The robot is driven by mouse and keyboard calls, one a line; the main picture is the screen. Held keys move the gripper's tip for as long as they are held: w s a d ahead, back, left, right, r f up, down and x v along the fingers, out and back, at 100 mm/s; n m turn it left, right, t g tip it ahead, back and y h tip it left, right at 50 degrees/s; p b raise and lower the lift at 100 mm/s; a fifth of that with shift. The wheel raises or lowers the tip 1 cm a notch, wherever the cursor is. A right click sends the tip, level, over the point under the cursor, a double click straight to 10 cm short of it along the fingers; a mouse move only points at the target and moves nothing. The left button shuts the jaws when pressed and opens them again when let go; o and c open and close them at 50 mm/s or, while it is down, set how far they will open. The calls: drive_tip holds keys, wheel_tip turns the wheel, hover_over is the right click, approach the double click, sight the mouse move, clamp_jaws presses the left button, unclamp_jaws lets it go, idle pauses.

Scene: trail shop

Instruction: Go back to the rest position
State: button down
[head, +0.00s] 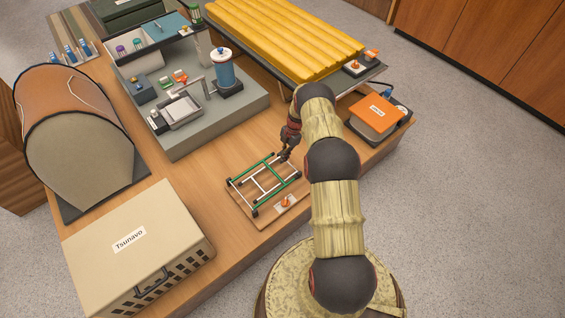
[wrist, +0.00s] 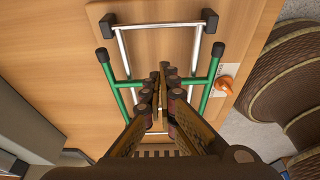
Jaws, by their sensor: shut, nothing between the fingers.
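My gripper (head: 286,155) is at the end of my arm, low over the table beside the far right part of a small frame of green and silver bars (head: 262,188). In the wrist view my gripper (wrist: 164,68) points down over the same frame (wrist: 121,52), with its fingers together and nothing between them. The fingers hide part of the frame's middle. I cannot tell whether the fingertips touch the bars.
A beige box labelled Tsunavo (head: 190,218) stands at front left, with a brown tent (head: 75,150) behind it. A grey station with a blue cylinder (head: 222,70) is beyond the frame.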

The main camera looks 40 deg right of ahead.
drive_tip(key=d+p, duration=0.1)
drive_tip(key=d, duration=0.6)
drive_tip(key=shift+w+d+r, duration=0.2)
drive_tip(key=shift+d, duration=0.05)
